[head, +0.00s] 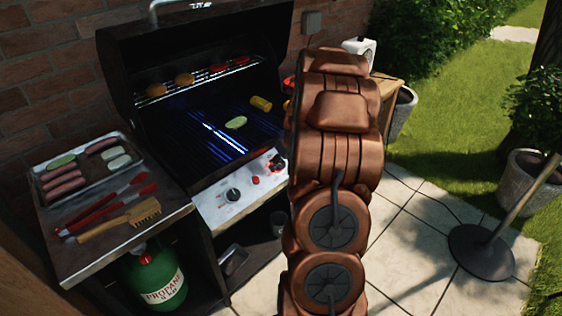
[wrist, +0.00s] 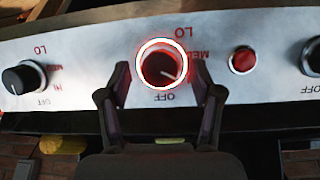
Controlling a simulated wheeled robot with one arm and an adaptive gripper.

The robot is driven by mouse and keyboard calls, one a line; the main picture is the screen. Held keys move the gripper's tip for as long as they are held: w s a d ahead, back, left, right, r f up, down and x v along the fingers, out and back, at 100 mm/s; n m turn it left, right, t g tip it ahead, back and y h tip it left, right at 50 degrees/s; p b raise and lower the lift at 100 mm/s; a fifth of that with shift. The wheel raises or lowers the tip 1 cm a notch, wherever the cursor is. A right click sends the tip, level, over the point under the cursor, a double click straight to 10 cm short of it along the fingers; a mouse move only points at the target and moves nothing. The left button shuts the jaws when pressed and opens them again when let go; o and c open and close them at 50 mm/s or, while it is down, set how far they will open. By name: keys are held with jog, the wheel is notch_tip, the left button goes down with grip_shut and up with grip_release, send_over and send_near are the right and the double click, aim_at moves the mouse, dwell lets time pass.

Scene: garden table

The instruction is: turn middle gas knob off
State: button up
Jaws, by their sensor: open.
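The middle gas knob (wrist: 162,68) is dark with a glowing red and white ring, on the steel control panel (wrist: 100,50). Its pale pointer line slants to the lower right in the wrist view, where the panel lettering appears upside down. My gripper (wrist: 161,72) is open, with one finger on each side of this knob. I cannot tell whether the fingers touch it. In the head view, the knob's red glow (head: 278,161) shows beside my arm, which hides most of my gripper. Blue flames (head: 217,133) burn under the grill grate.
A second knob (wrist: 24,77), a red button (wrist: 242,60) and another knob (wrist: 313,57) flank the middle one. Food lies on the grates. The side shelf holds a food tray (head: 83,163) and utensils (head: 110,215), above a green propane tank (head: 152,279).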

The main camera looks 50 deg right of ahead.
jog(key=shift+w+f, duration=0.15)
jog(key=shift+f, duration=0.25)
jog(key=shift+c, duration=0.2)
jog(key=c, duration=1.1)
jog(key=shift+d+m, duration=0.1)
jog(key=shift+m, duration=0.3)
jog(key=shift+m+y+b, duration=0.5)
jog(key=shift+m+b, duration=0.05)
jog(key=shift+m, duration=0.25)
jog(key=m+y+b, duration=0.1)
jog(key=m, duration=0.2)
jog(key=shift+d, duration=0.15)
jog(key=m+t+y, duration=0.1)
jog(key=m, duration=0.2)
jog(key=shift+m+y+b, duration=0.4)
